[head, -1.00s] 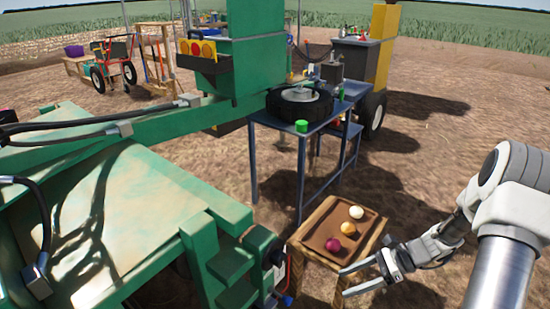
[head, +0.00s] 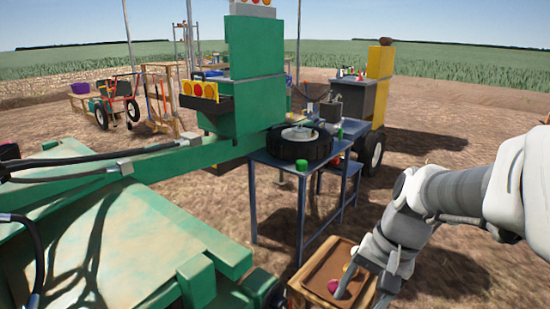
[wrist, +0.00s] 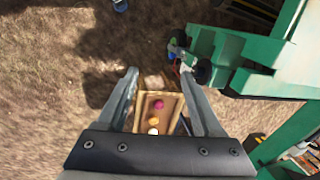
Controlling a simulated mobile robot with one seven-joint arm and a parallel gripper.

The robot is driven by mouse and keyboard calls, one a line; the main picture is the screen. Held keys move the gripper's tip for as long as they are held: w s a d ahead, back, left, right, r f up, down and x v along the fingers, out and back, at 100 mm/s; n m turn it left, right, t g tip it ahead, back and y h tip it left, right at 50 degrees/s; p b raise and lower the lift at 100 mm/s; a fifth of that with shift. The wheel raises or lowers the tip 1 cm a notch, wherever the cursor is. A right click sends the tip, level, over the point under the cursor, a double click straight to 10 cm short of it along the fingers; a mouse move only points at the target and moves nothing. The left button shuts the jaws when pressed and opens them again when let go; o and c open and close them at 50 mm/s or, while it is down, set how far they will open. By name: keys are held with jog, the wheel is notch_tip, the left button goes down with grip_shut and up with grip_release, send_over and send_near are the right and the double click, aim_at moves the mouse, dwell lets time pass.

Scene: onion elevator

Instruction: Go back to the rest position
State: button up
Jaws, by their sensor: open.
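My gripper (wrist: 158,74) is open and empty in the wrist view, its two fingers apart with the wooden tray between and beyond them. The tray (wrist: 177,113) holds a magenta onion (wrist: 159,104), an orange-yellow onion (wrist: 154,121) and a white onion (wrist: 153,132) in a row. My arm and gripper cover the tray's right side and hide the yellow onion there.
A green machine (head: 120,245) fills the left, close to the tray. A yellow and grey cart (head: 380,85) is farther back. Bare dirt lies to the right.

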jog(key=s+r+n+t+h, duration=0.2)
jog(key=s+r+n+t, duration=0.35)
jog(key=s+r, duration=0.25)
notch_tip(320, 180, up, 19)
jog(key=p, duration=2)
jog(key=shift+a+f+n+g, duration=0.15)
jog(key=shift+a+n+g, duration=0.15)
jog(key=shift+n+g, duration=0.05)
